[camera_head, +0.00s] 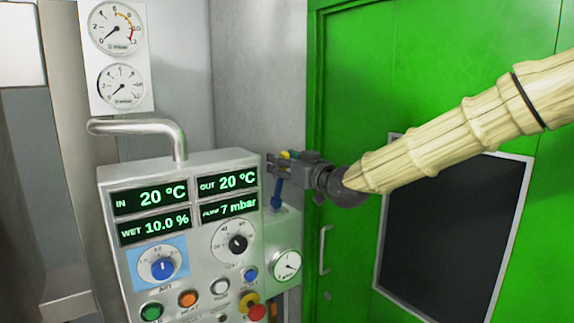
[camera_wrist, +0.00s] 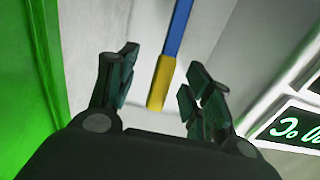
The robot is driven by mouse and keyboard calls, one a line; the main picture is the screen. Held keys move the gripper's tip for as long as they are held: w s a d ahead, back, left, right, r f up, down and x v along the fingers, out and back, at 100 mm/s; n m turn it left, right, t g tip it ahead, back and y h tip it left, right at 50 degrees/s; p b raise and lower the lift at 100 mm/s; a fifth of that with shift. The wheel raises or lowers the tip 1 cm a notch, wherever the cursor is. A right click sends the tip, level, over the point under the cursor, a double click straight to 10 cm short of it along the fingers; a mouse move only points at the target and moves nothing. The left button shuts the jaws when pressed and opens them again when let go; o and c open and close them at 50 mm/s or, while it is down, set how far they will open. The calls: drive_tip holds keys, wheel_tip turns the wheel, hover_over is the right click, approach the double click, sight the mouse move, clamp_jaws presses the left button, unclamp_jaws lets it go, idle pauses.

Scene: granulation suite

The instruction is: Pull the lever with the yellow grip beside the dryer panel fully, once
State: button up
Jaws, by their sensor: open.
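The lever has a blue shaft and a yellow grip. In the wrist view its yellow grip (camera_wrist: 161,84) shows in the gap between the fingers, with the blue shaft running up beyond it. In the head view the blue shaft (camera_head: 277,196) stands right of the dryer panel (camera_head: 190,225), and a bit of yellow shows at my gripper (camera_head: 274,166). My gripper is open, with a finger on each side of the grip in the wrist view (camera_wrist: 163,72). I see gaps between grip and fingers; the exact depth is hard to tell.
A small gauge (camera_head: 286,265) sits below the lever. A green door (camera_head: 345,100) with a dark window and a handle (camera_head: 323,249) stands at the right. A bent pipe (camera_head: 140,127) tops the panel. A red button (camera_head: 257,312) is on the panel's lower right.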

drive_tip(key=c, duration=1.1)
drive_tip(key=shift+s+f, duration=0.1)
drive_tip(key=shift+s+d+f+b, duration=0.15)
drive_tip(key=shift+f+b, duration=0.05)
drive_tip(key=shift+b, duration=0.15)
drive_tip(key=shift+o, duration=0.2)
drive_tip(key=shift+s+d+f+b, duration=0.25)
drive_tip(key=shift+s+d+b, duration=0.15)
drive_tip(key=shift+s, duration=0.1)
drive_tip(key=shift+s+d+f+b, duration=0.25)
drive_tip(key=shift+s+d, duration=0.1)
drive_tip(key=shift+s, duration=0.15)
